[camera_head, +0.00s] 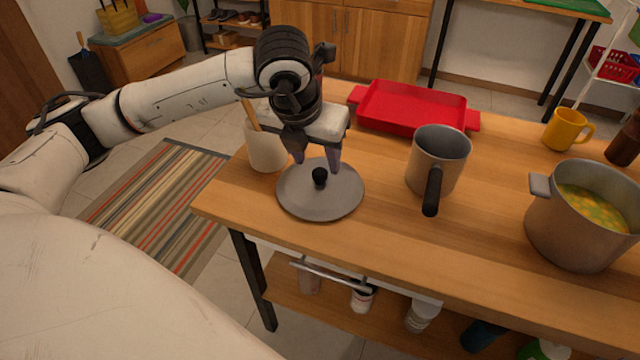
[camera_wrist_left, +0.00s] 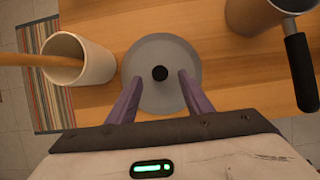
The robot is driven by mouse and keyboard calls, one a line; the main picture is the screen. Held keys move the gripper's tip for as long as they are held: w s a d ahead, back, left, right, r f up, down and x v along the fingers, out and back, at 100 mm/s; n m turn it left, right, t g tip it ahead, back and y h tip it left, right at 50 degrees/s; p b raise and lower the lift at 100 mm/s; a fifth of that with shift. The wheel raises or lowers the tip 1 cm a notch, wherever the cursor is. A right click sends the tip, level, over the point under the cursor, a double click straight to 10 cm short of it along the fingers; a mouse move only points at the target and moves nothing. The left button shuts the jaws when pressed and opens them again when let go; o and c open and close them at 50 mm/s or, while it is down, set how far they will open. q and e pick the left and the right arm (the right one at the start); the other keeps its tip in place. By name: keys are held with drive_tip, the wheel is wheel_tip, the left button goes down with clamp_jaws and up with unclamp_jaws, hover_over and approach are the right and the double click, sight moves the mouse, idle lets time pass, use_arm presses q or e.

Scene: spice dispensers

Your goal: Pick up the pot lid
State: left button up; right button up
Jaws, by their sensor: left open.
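The pot lid (camera_head: 322,200) is a round grey disc with a black knob (camera_head: 320,177), lying flat on the wooden table near its left end. It also shows in the left wrist view (camera_wrist_left: 163,99), with its knob (camera_wrist_left: 160,73) between and a little beyond the two fingertips. My left gripper (camera_head: 317,162) is open and empty, pointing down just behind the knob in the head view. I cannot tell how high the fingertips are above the lid. The grey pot (camera_head: 568,226), holding yellow-green food, stands uncovered at the right. My right gripper is not in view.
A white utensil holder (camera_head: 265,150) with a wooden handle stands close left of the lid. A grey saucepan (camera_head: 437,160) with a black handle stands to its right. A red tray (camera_head: 411,108) lies behind, and a yellow mug (camera_head: 566,130) is at the back right. Table is clear between lid and saucepan.

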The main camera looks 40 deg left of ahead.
sight(320, 171)
use_arm(q)
drive_tip(key=x, duration=0.4)
drive_tip(key=shift+f, duration=0.1)
drive_tip(key=shift+s, duration=0.1)
clamp_jaws()
